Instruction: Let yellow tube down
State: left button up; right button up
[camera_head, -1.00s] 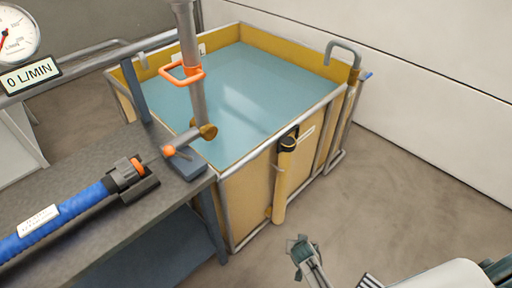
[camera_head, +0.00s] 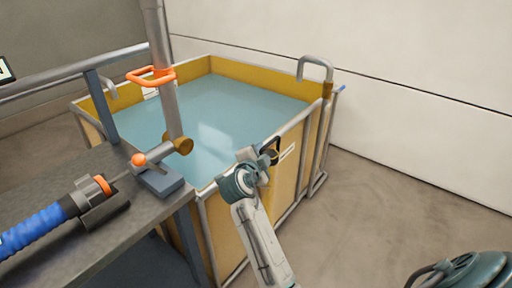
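The yellow tube stood upright at the outer front face of the tank a second ago. Now my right gripper (camera_head: 263,160) and its arm cover nearly all of it. A black clip or cap (camera_head: 272,147) at its top end shows just past the gripper. My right gripper is at the tube's upper end, near the tank rim. The fingers are small and overlap the dark part, so their opening and any grip cannot be told. My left gripper is not in view.
The yellow-walled tank (camera_head: 287,184) holds blue-green water. A workbench (camera_head: 40,190) at left carries a blue hose (camera_head: 38,230) with a black coupling. A grey pipe (camera_head: 163,70) with an orange handle (camera_head: 150,77) stands beside it.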

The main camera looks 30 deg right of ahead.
aim_at(267, 146)
jog(key=x, duration=0.8)
jog(key=shift+w+d, duration=0.15)
jog(key=shift+f, duration=0.1)
grip_shut()
